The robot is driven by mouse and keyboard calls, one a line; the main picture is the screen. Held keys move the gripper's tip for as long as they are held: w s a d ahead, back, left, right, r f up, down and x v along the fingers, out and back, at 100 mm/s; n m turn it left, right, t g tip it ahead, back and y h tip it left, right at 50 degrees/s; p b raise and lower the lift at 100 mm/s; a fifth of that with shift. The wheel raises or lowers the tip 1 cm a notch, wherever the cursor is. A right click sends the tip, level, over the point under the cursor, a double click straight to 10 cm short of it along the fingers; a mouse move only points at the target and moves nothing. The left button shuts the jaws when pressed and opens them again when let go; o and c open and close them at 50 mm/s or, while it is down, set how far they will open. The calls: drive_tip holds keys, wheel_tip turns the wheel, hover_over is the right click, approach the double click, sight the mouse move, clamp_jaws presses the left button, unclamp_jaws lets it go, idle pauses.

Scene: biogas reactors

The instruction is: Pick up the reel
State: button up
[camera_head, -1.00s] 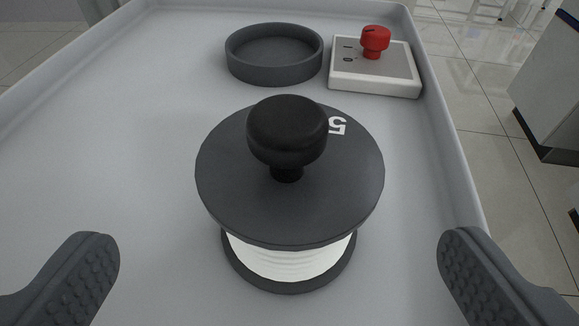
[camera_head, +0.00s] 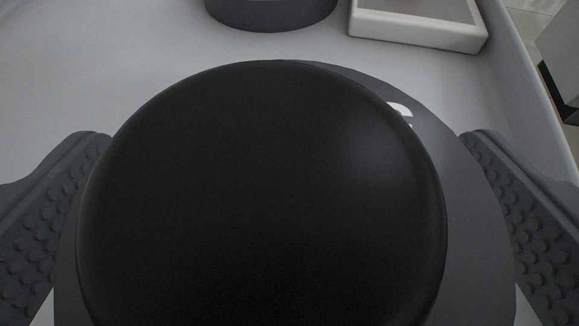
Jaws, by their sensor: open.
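The reel's black knob (camera_head: 262,200) fills the middle of the camera view, very close. Behind and below it shows the reel's dark grey top disc (camera_head: 472,215), with part of a white marking near its upper right edge. The white winding and lower disc are hidden. My gripper (camera_head: 285,150) is open, with one textured finger at the left and one at the right of the knob. The fingers stand apart around the knob; I cannot tell whether either touches the reel.
The reel stands on a light grey tray (camera_head: 120,55) with a raised rim on the right. A dark round dish (camera_head: 270,14) lies behind the reel. A white box (camera_head: 418,28) lies to its right, its top cut off by the frame. Tray surface at upper left is clear.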

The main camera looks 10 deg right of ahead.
drive_tip(key=c, duration=1.1)
